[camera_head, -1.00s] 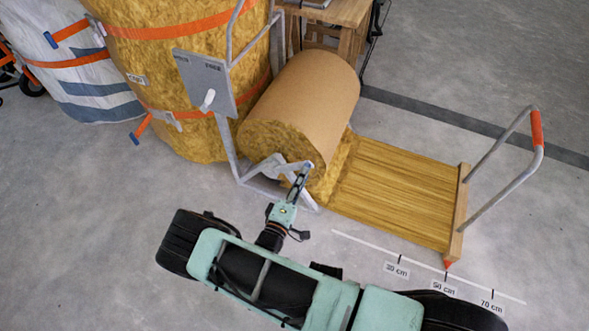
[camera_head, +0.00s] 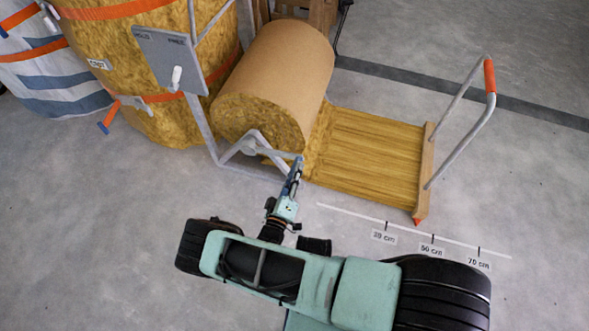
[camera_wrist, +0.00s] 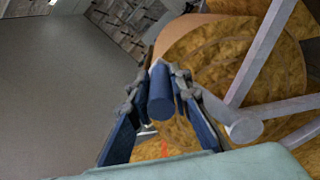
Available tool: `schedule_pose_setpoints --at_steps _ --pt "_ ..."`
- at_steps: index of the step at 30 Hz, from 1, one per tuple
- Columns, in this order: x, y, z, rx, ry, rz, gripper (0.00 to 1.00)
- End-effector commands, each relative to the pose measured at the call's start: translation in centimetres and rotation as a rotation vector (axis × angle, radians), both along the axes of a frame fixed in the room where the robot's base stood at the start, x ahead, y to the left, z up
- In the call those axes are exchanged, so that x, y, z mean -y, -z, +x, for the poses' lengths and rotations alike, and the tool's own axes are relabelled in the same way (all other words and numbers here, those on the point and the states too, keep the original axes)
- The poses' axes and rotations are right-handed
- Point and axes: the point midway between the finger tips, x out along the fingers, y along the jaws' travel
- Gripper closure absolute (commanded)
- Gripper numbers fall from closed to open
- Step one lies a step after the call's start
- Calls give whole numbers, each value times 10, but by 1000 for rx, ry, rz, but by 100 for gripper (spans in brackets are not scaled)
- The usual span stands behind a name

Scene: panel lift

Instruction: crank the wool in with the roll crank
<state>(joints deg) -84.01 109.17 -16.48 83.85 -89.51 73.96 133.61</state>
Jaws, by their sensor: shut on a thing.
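The wool roll (camera_head: 275,80) has a brown outer face and lies in a grey metal frame. A flat yellow wool strip (camera_head: 365,148) runs from it to a wooden bar (camera_head: 426,170). The bar's red pointer (camera_head: 417,222) stands between the 30 and 50 cm marks. The roll crank (camera_head: 262,152) is a grey arm at the roll's near end, pointing right. My gripper (camera_head: 297,167) is shut on the crank's blue handle, which shows between the fingers in the wrist view (camera_wrist: 160,92). In the head view the fingers mostly hide the handle.
A grey plate (camera_head: 165,55) marked HOLD and FREE carries a white lever (camera_head: 177,78). Large strapped bales (camera_head: 150,85) stand at the left. A bent grey handle with an orange grip (camera_head: 490,76) rises from the bar. The floor at front left is clear.

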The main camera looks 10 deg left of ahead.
Motion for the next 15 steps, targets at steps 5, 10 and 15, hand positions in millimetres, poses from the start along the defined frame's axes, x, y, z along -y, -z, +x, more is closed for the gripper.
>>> schedule_pose_setpoints --at_steps 5,10,15 --pt "-2 3 0 -6 -4 -1 100" --pt "-3 3 0 -6 -6 -1 100" --pt "-4 2 0 -5 -8 0 70"
